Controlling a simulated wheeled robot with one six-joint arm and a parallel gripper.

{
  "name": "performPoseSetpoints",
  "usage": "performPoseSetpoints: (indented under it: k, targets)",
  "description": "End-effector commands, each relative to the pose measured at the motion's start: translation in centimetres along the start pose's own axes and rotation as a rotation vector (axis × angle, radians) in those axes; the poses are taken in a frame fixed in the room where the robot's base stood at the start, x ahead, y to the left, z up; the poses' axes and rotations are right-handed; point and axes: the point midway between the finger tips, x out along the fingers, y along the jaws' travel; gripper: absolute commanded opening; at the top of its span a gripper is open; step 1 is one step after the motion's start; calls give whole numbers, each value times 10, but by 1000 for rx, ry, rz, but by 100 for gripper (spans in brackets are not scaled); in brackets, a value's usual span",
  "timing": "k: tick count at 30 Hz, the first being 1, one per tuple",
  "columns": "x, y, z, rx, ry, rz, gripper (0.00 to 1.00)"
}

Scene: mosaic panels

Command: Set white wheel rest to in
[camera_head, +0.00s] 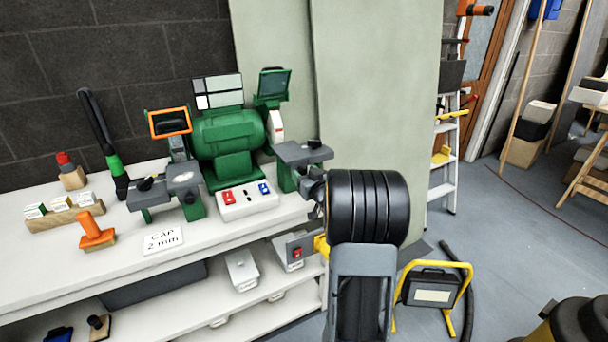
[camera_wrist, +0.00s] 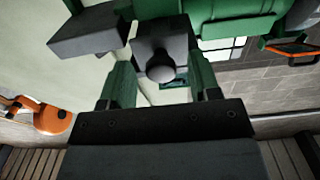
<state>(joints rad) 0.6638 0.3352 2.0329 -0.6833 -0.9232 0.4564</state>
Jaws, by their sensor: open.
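The white wheel (camera_head: 276,125) is at the right end of the green bench grinder (camera_head: 228,138). Its rest (camera_head: 303,152) is a grey platform in front of it, with a black knob on top. In the wrist view a grey block with a round dark knob (camera_wrist: 160,68) is in the middle, and a dark plate (camera_wrist: 90,30) is to its left. My gripper (camera_head: 316,188) is at the front of this rest, partly hidden by my dark arm. In the wrist view my gripper (camera_wrist: 160,82) is open, with the knob between its spread fingers and room on both sides.
The other rest (camera_head: 165,190) and orange-framed shield (camera_head: 170,121) are left. A switch box (camera_head: 247,201), gap card (camera_head: 163,239) and orange-handled stamp (camera_head: 96,232) are on the bench (camera_head: 60,268). A yellow-framed lamp (camera_head: 433,288) stands on the floor at right.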

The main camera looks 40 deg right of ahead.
Motion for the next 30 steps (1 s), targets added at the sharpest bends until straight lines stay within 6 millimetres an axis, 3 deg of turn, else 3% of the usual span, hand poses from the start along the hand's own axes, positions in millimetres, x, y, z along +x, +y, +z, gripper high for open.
performPoseSetpoints:
  k: [13,30]
  targets:
    - [8,0,0,1,0,0,57]
    - [8,0,0,0,0,0,3]
